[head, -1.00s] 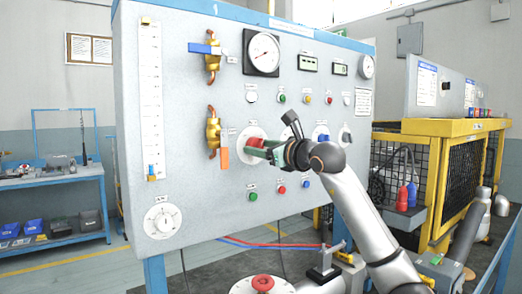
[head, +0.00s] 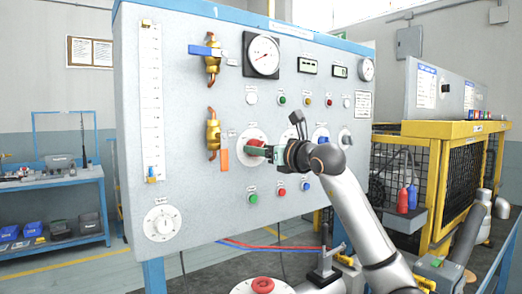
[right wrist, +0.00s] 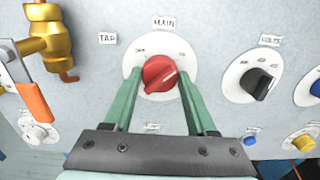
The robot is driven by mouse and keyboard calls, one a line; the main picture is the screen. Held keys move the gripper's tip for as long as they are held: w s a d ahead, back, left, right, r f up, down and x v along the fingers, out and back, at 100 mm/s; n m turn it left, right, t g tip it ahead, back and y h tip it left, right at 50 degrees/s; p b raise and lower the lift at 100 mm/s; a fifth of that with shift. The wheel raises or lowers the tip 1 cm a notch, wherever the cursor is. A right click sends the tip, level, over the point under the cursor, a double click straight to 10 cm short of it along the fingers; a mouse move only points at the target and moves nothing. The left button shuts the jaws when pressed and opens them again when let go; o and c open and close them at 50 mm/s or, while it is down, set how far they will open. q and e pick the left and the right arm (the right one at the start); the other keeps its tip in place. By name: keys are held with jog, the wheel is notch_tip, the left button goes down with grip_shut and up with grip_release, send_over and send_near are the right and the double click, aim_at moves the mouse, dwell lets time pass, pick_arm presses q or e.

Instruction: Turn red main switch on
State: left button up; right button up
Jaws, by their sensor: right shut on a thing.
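The red main switch (head: 256,146) is a round knob on a white dial on the grey panel. In the right wrist view the red knob (right wrist: 160,73) sits under the label MAIN, its raised grip slanting from lower left to upper right. My right gripper (head: 262,150) reaches the switch from the right and is shut on it. Its green fingers (right wrist: 159,76) lie on either side of the knob. The small dial markings are too blurred to read surely. My left gripper is not in view.
A brass valve with an orange lever (head: 224,158) is close left of the switch. A black selector knob marked VOLTS (right wrist: 257,84) is to the right. Push buttons, including a green one (head: 253,199), sit below. A red mushroom button (head: 262,285) is at the bottom.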

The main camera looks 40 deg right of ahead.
jog(key=o, duration=1.4)
jog(key=shift+c, duration=0.2)
jog(key=shift+s, duration=0.1)
jog(key=s+a+b, duration=0.1)
jog(key=s+b, duration=0.3)
jog(key=s, duration=0.8)
jog(key=shift+a, duration=0.2)
jog(key=shift+s, duration=0.15)
